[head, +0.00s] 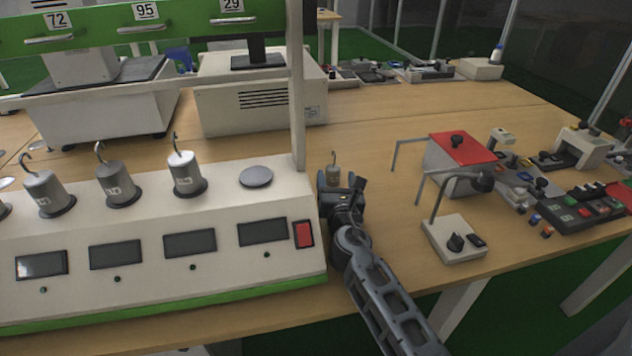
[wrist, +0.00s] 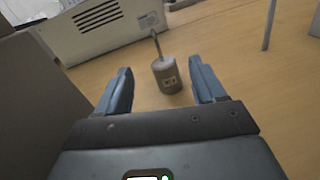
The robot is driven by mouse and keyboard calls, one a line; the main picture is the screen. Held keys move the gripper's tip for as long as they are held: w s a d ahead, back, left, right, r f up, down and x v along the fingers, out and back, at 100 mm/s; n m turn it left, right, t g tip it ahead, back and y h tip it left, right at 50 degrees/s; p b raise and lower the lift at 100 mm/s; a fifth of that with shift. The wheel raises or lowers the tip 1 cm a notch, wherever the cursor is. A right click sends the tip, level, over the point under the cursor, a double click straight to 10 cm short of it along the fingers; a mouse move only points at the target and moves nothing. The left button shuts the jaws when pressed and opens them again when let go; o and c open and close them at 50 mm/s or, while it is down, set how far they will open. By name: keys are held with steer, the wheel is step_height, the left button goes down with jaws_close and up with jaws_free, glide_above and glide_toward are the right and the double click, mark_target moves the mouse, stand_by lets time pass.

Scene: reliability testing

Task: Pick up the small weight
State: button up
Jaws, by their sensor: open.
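The small weight (wrist: 167,77) is a grey cylinder with a hook on top. It stands upright on the wooden table, ahead of and between my open fingers in the wrist view. In the head view the small weight (head: 333,174) shows just beyond my gripper (head: 341,190), with its lower part hidden by the gripper. My gripper (wrist: 160,88) is open and empty, low over the table to the right of the white console. The fingers do not visibly touch the weight.
The white console (head: 160,225) with displays stands close on the left, bearing larger hooked weights (head: 187,174) and an empty round pad (head: 256,177). A white box (head: 258,105) stands behind. A lamp-like device (head: 455,240) and a red-topped box (head: 462,150) stand to the right.

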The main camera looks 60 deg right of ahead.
mark_target(334, 166)
steer(key=shift+x, duration=4.15)
steer(key=shift+s+f, duration=0.1)
steer(key=shift+f, duration=0.05)
steer(key=shift+c, duration=0.4)
steer(key=shift+f, duration=0.1)
jaws_close()
